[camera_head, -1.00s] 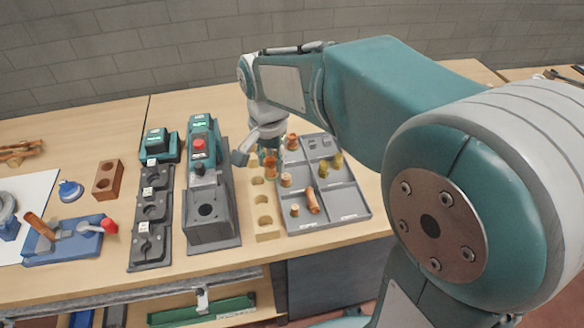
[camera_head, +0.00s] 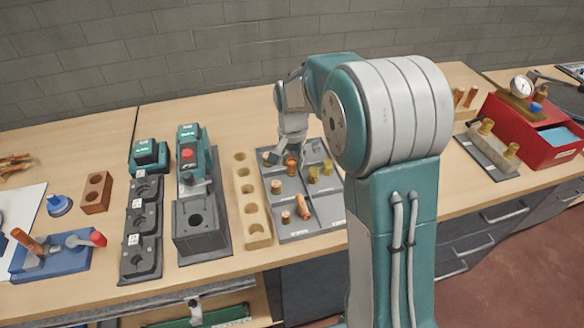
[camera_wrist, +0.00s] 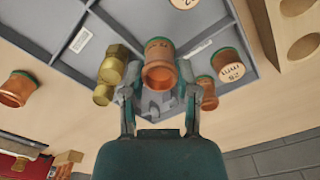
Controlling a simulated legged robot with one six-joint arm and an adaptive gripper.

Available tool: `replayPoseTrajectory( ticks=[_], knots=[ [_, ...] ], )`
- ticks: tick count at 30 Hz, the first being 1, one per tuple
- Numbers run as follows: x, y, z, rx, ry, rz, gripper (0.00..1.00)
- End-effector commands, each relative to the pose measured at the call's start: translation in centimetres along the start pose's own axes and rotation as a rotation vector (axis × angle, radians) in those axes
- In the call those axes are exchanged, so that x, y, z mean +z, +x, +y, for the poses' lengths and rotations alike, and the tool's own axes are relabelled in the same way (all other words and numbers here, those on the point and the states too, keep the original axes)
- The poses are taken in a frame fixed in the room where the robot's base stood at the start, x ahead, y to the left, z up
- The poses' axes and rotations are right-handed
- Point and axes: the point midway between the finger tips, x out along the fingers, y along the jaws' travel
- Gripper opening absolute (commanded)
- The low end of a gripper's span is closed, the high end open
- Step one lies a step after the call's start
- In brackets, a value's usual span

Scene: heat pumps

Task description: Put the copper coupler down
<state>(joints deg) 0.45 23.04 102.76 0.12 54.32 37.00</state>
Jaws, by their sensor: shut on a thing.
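My gripper (camera_wrist: 159,98) is shut on a copper coupler (camera_wrist: 160,72), with one finger on each side of it. In the head view my gripper (camera_head: 291,148) is over the back part of the grey compartment tray (camera_head: 297,235), and a copper piece (camera_head: 292,165) shows just under it. Brass fittings (camera_wrist: 111,70) are beside the held coupler to the left in the wrist view. Other copper fittings (camera_wrist: 229,65) are to its right. I cannot tell whether the coupler touches the tray floor.
A wooden block with holes (camera_head: 257,229) stands left of the tray. Further left are a grey-green machine with a red button (camera_head: 187,153) and a row of black fixtures (camera_head: 143,230). A red box (camera_head: 552,153) is at the far right. More copper pieces (camera_head: 304,207) lie in the tray's front compartments.

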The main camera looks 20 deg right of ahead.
Motion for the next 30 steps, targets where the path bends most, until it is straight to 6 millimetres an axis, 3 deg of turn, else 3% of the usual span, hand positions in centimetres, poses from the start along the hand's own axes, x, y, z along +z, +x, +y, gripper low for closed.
replayPoseTrajectory(
  ticks=[4, 14, 15, 17, 30],
  knots=[
    [0.2, 2.4, 0.0, 0.003, -0.001, -0.004, 0.00],
    [0.2, 2.8, 0.0, 0.001, -0.001, -0.002, 0.00],
    [0.2, 2.8, 0.0, 0.001, -0.001, -0.002, 0.49],
    [0.2, 2.8, 0.0, 0.001, -0.001, -0.002, 0.75],
    [0.2, 2.4, 0.0, 0.001, -0.001, -0.001, 0.75]
  ],
)
